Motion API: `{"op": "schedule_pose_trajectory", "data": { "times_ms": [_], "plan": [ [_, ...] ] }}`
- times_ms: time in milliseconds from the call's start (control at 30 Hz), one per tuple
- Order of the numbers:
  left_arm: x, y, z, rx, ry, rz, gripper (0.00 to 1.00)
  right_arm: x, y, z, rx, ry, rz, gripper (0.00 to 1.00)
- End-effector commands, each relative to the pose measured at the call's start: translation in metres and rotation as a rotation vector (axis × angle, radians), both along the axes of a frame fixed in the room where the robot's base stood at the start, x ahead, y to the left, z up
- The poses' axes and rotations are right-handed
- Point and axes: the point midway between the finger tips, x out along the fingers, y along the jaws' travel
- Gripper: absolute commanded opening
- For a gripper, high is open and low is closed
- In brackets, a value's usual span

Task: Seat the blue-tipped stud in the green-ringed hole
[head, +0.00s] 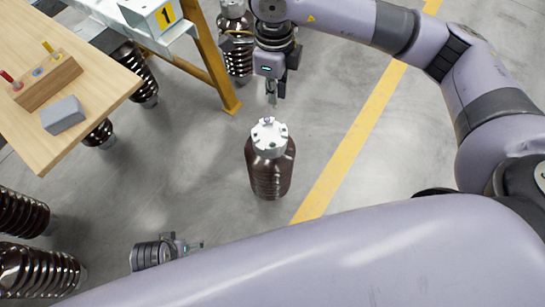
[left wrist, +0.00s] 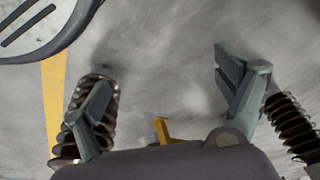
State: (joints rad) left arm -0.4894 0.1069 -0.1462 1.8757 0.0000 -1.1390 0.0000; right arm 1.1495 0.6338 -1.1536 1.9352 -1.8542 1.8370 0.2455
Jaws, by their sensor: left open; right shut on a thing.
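My right gripper (head: 272,97) points down, shut, just above the white top of a brown ribbed isolator (head: 269,172). What it grips is too small to make out; the blue-ringed place (head: 38,71) in the wooden block shows no stud, which fits the blue-tipped stud being in this gripper. The isolator's white cap (head: 271,138) has small marks and holes; I cannot tell which has the green ring. My left gripper (head: 192,246) is low at the bottom of the head view. In the left wrist view the left gripper (left wrist: 165,72) is open and empty.
A wooden table (head: 95,88) at left holds the wooden block (head: 48,83) with red-tipped (head: 12,81) and yellow-tipped (head: 50,49) studs, and a grey block (head: 62,115). A yellow frame leg (head: 215,65) and other isolators (head: 235,45) stand nearby. Floor right of the isolator is clear.

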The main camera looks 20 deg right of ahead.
Motion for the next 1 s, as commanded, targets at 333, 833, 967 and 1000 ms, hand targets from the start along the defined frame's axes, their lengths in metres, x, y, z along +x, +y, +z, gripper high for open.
{"op": "schedule_pose_trajectory", "data": {
  "times_ms": [333,833,967,1000],
  "plan": [
    [0.005,0.0,0.023,-0.001,-0.02,0.003,0.9,0.002,0.003,-0.049,0.0,0.005,-0.143,0.0],
    [0.002,0.002,0.084,-0.002,-0.052,0.008,0.9,0.003,0.004,-0.164,0.002,0.002,-0.141,0.0],
    [0.001,0.002,0.09,-0.003,-0.053,0.009,0.9,0.003,0.004,-0.173,0.003,0.001,-0.14,0.0],
    [0.001,0.002,0.092,-0.003,-0.056,0.009,0.9,0.003,0.004,-0.178,0.002,0.002,-0.14,0.0]
  ]
}}
